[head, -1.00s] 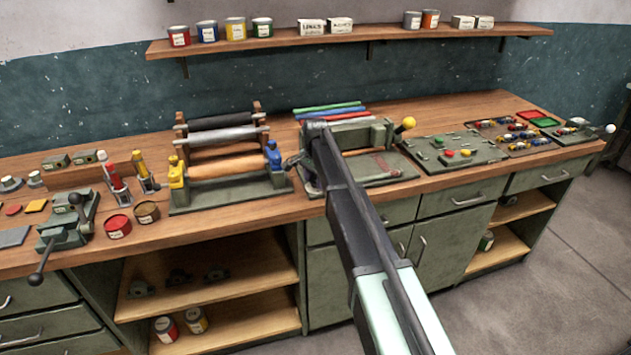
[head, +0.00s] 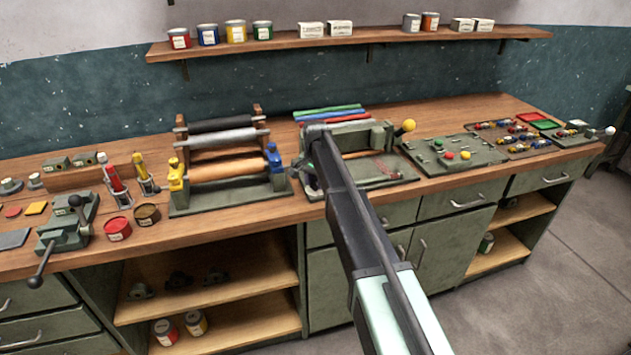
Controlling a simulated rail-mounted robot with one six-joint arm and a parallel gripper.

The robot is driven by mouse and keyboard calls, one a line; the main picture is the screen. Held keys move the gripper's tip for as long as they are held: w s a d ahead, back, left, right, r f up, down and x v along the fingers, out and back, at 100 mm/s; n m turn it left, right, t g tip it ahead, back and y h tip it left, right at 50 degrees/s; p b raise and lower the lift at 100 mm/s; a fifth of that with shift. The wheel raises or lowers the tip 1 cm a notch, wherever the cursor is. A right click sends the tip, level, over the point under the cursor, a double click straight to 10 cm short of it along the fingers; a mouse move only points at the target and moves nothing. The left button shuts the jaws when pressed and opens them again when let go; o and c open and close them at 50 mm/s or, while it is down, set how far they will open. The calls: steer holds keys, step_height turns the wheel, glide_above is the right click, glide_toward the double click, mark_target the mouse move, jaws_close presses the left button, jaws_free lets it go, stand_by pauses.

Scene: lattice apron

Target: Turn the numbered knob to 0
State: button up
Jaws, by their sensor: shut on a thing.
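My arm reaches from the lower right to the gap between the roller stand (head: 228,165) and the flat-bed press (head: 375,168). My gripper (head: 295,173) is small and dark at the right end of the roller stand, beside its blue-capped post (head: 273,158). It is shut on what looks like the numbered knob, low on that end. The knob itself is hidden by the jaws and wrist. Its numbers and pointer cannot be read from here.
The press has a yellow-balled lever (head: 407,126). Red (head: 118,229) and brown (head: 147,214) tins stand near the bench's front edge. A green plate with buttons (head: 455,153) lies to the right. A shelf (head: 350,40) with tins and boxes runs above.

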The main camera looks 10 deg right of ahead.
steer(key=n, duration=0.4)
steer(key=shift+n, duration=0.3)
steer(key=n, duration=0.3)
steer(key=shift+n, duration=0.3)
steer(key=n, duration=0.4)
steer(key=shift+n, duration=0.3)
steer(key=n, duration=0.3)
steer(key=shift+n, duration=0.3)
steer(key=n, duration=1.2)
steer(key=shift+n, duration=1.9)
